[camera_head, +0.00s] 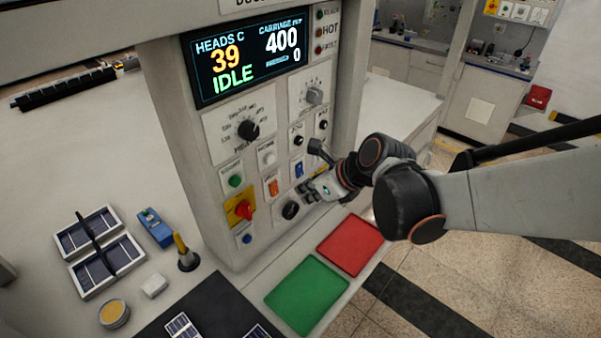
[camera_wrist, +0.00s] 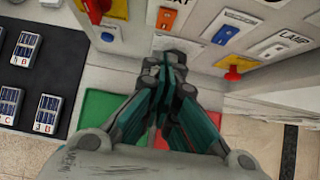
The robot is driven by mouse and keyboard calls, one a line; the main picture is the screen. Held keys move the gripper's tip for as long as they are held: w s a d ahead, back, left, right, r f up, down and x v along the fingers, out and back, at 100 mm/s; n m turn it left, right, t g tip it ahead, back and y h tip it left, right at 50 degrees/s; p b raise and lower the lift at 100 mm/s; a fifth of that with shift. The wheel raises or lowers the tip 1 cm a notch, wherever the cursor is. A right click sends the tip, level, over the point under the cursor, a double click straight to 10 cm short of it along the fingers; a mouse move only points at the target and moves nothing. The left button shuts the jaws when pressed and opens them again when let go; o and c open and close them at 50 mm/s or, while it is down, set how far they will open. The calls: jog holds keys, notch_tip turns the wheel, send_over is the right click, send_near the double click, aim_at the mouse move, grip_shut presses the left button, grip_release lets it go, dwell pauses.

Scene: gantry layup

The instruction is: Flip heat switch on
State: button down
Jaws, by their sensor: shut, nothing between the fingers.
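The control panel (camera_head: 225,150) carries an orange rocker switch (camera_head: 272,186) and a blue rocker switch (camera_head: 298,168). Their labels are too small to read in the head view, so I cannot tell for sure which is the heat switch. My gripper (camera_head: 306,190) is shut and empty, in front of the lower right of the panel, just right of the orange rocker and below the blue one. In the wrist view, my gripper (camera_wrist: 175,58) points at the panel's lower part. Whether its tips touch the panel is unclear.
The display (camera_head: 245,62) reads 39 and IDLE. A red and yellow knob (camera_head: 240,208), a green button (camera_head: 235,181) and a black knob (camera_head: 291,210) crowd the panel. Below lie a green mat (camera_head: 307,295) and a red mat (camera_head: 350,244), both bare. Trays of cells stand left.

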jog(key=v, duration=0.4)
jog(key=shift+a, duration=0.1)
jog(key=shift+w, duration=0.1)
jog(key=shift+p, duration=0.8)
jog(key=shift+s+f+g+h+p, duration=0.3)
jog(key=shift+f+p, duration=0.2)
jog(key=shift+f, duration=0.1)
